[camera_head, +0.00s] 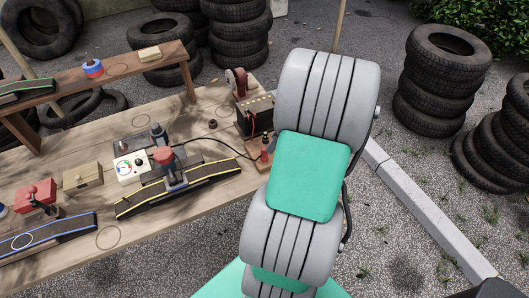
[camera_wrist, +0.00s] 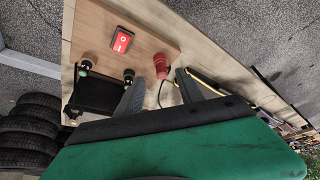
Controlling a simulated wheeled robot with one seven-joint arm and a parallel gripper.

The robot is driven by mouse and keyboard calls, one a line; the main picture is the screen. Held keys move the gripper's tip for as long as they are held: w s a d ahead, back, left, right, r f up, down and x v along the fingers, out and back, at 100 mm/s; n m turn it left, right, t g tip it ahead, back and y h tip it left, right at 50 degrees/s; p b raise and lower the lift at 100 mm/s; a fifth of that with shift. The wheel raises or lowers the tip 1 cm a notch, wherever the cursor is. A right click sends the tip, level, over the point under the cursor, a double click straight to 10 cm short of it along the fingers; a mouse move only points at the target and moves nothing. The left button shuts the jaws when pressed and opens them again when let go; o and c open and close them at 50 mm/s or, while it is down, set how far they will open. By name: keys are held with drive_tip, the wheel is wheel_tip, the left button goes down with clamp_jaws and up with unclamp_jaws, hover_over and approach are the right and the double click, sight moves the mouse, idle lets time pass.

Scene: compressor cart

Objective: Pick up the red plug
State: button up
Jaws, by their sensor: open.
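The red plug (camera_wrist: 161,65) shows in the wrist view near the edge of a wooden board, with a dark cable running down from it. My gripper (camera_wrist: 160,84) is open, one dark finger on each side of the picture's middle. The plug appears between and just beyond the fingertips, and nothing is held. I cannot tell the remaining distance or whether a finger touches it.
A black battery box (camera_wrist: 94,98) with two round terminals lies left of the fingers in the wrist view. A red switch (camera_wrist: 122,40) is beyond it. In the head view the wooden bench (camera_head: 205,195) holds a gauge box (camera_head: 131,167); tyre stacks (camera_head: 440,80) stand behind.

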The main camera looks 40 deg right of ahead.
sight(264, 154)
drive_tip(key=x, duration=0.2)
drive_tip(key=p+x, duration=0.1)
drive_tip(key=x, duration=0.2)
drive_tip(key=shift+w+a+f, duration=0.25)
drive_tip(key=shift+w+a, duration=0.05)
drive_tip(key=shift+w, duration=0.1)
clamp_jaws()
